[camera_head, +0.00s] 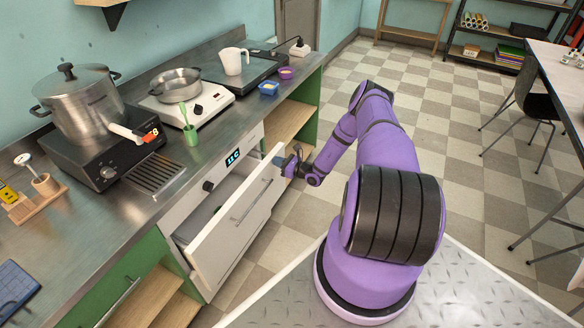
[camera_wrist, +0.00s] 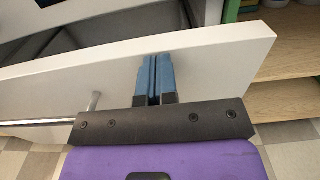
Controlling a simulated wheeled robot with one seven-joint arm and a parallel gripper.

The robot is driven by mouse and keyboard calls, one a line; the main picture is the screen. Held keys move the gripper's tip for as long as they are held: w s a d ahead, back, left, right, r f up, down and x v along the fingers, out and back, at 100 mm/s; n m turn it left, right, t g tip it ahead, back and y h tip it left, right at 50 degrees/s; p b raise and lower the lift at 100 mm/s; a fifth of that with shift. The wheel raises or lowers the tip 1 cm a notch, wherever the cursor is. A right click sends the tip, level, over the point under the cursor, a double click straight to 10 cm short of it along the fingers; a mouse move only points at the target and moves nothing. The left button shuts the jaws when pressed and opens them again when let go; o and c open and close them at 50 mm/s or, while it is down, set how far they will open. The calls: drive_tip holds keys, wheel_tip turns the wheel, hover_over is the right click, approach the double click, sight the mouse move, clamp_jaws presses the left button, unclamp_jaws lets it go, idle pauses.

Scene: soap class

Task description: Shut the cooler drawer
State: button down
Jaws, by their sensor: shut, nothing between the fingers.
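The cooler drawer (camera_head: 237,220) is a white front with a metal bar handle, pulled out from the white unit under the steel counter. Its open inside shows behind the front. In the wrist view the drawer front (camera_wrist: 222,52) spans the picture, with part of its handle (camera_wrist: 40,123) at the left. My gripper (camera_head: 281,163) is at the upper right end of the drawer front. Its blue fingers (camera_wrist: 153,78) are shut together and empty, right at the outer face of the front. I cannot tell for certain whether they touch it.
Open shelves (camera_head: 287,125) stand right of the unit.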

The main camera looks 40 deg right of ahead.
drive_tip(key=x, duration=0.6)
drive_tip(key=shift+w, duration=0.2)
